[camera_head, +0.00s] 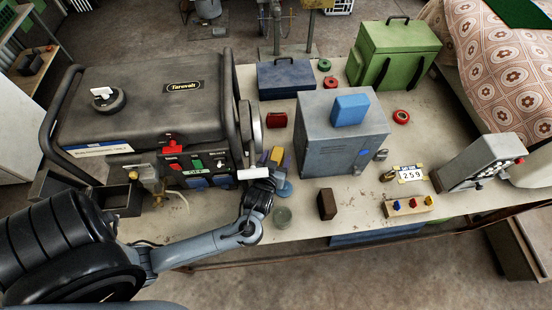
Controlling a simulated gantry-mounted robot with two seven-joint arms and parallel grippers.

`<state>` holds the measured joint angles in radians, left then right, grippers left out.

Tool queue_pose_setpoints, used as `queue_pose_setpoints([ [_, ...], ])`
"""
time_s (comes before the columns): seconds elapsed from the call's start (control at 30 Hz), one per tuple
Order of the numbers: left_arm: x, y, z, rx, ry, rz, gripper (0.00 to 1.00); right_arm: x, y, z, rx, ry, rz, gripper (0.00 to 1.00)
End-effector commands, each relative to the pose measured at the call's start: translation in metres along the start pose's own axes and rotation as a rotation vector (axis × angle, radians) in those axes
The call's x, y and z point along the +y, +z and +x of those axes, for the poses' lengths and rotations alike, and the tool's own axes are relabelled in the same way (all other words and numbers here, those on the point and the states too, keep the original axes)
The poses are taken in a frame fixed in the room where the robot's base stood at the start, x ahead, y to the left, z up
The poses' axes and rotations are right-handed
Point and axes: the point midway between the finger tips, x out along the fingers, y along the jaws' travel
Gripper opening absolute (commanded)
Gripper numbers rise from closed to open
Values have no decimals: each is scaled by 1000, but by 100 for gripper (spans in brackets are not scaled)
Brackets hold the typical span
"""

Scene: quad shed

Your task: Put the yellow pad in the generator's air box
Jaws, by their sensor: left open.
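The generator (145,90) stands on the left of the bench, with a black tank, a tube frame and a front panel. A small yellow piece (276,155), which looks like the pad, shows just beyond my left gripper (266,172), beside the generator's right end. My left gripper is open, low near the bench. Its fingers are small and partly hidden, and I cannot tell whether they touch the yellow piece. A pale round part (257,128) shows at the generator's right side; I cannot tell whether it belongs to the air box. My right gripper is out of view.
A grey metal box (327,146) with a blue block (350,109) on top stands right of the gripper. A glass jar (283,216), a brown block (327,204) and a red item (277,120) are nearby. A green case (394,55) stands behind.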

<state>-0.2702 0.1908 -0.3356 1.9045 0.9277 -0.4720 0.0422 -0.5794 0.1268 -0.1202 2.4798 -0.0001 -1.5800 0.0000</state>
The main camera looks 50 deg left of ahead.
Motion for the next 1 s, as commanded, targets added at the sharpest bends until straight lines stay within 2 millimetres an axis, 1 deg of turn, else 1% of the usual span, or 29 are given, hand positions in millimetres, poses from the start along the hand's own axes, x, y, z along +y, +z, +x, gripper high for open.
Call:
queue_pose_setpoints([
  [0.2,0,-4,-2,1,0,0,69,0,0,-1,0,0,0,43],
  [0.27,0,-3,-6,-1,1,0,69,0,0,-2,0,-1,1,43],
  [0.37,0,-3,-18,-2,2,-1,69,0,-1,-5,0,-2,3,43],
  [0.7,0,-3,-80,-3,0,-2,69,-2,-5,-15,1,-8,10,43],
  [0.8,0,-4,-95,-2,0,-1,69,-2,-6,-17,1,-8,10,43],
  [1.0,1,-3,-115,-5,4,0,69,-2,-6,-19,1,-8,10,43],
])
